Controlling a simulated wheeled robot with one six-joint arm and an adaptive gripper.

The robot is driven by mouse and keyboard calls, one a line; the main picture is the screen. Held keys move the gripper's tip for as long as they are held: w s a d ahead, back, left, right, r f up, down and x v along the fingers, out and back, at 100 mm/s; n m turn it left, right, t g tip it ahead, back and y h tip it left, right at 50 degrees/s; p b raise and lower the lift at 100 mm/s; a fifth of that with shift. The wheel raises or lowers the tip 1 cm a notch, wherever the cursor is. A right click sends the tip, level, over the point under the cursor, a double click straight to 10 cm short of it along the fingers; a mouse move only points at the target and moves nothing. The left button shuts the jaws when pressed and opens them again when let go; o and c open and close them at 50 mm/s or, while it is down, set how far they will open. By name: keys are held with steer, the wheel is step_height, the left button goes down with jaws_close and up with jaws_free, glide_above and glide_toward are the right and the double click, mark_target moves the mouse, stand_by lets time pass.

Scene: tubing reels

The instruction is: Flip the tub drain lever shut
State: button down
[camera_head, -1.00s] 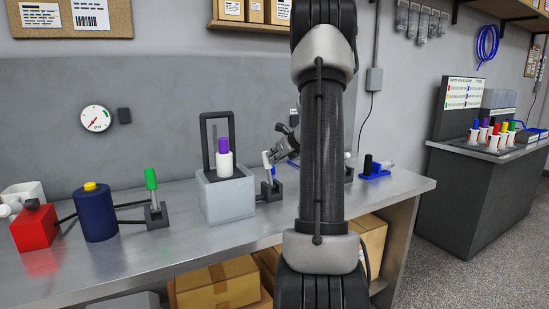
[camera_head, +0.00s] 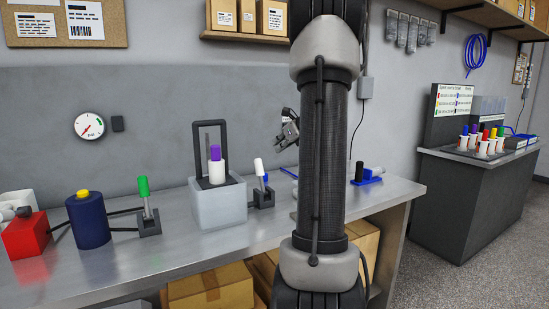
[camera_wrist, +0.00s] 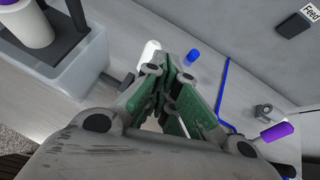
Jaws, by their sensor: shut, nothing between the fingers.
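The tub (camera_head: 218,206) is a pale grey box on the bench, with a white bottle with a purple top in it. To its right, a small lever with a white handle (camera_head: 259,168) stands nearly upright on a dark base (camera_head: 262,198). My gripper (camera_head: 284,142) is shut and empty, above and to the right of the handle, apart from it. In the wrist view my gripper (camera_wrist: 174,72) shows green finger pads, with the white handle (camera_wrist: 150,54) just beyond and left of the tips. The tub wall (camera_wrist: 70,80) is at upper left there.
A green-handled lever (camera_head: 144,188) stands further left, beside a dark blue tank (camera_head: 88,222) and a red box (camera_head: 25,237). A blue holder (camera_head: 370,180) lies to the right. My arm hides part of the bench. A gauge (camera_head: 89,126) hangs on the wall.

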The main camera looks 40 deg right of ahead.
steer(key=shift+s+d+r, duration=0.1)
steer(key=shift+s+r, duration=0.15)
steer(key=shift+r, duration=0.35)
steer(key=shift+s+r, duration=0.25)
steer(key=shift+r, duration=0.35)
steer(key=s+a+f+n+g+y, duration=0.1)
steer(key=s+a+f+n+g, duration=0.1)
steer(key=s+a+f+n, duration=0.4)
steer(key=s+a+f+n+g, duration=0.15)
steer(key=s+n, duration=0.25)
steer(key=n, duration=0.4)
steer(key=s+a+n+g, duration=0.1)
steer(key=s+a+n, duration=0.7)
steer(key=a+n, duration=0.2)
steer(key=s+a+r+n+g+h, duration=0.1)
steer(key=s+a+n+g, duration=0.1)
steer(key=s+a+n, duration=0.6)
steer(key=a+n, duration=0.3)
steer(key=a, duration=0.1)
steer(key=shift+s+r, duration=0.15)
steer(key=shift+r, duration=0.15)
